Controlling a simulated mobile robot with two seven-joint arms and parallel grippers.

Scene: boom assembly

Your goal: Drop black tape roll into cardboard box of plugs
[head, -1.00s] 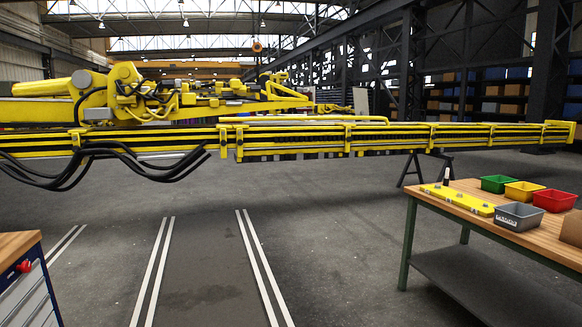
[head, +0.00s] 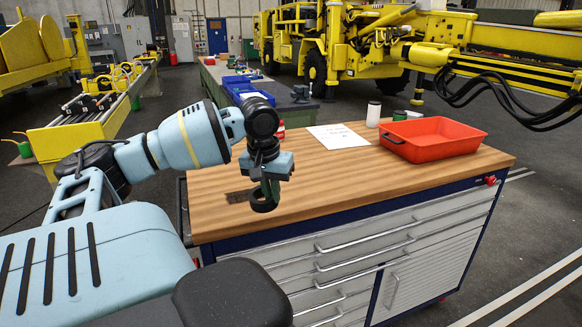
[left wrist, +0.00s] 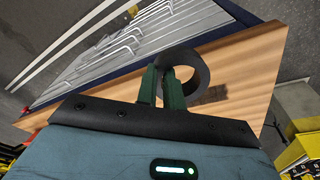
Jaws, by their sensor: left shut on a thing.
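My left gripper (head: 268,182) is shut on the black tape roll (head: 264,207) and holds it a little above the wooden top of the tool cabinet, near its front left. In the left wrist view the green fingers of the gripper (left wrist: 163,84) pinch one side of the ring-shaped roll (left wrist: 204,72). A dark shadow lies on the wood close to it. The cardboard box of plugs is in neither view now. My right gripper is not in view.
On the cabinet top (head: 345,190) are a red-orange tray (head: 432,139), a white paper (head: 338,136) and a white cylinder (head: 373,114). Bare wood lies in front of them. A long bench with blue bins (head: 248,92) stands behind. Open floor lies to the right.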

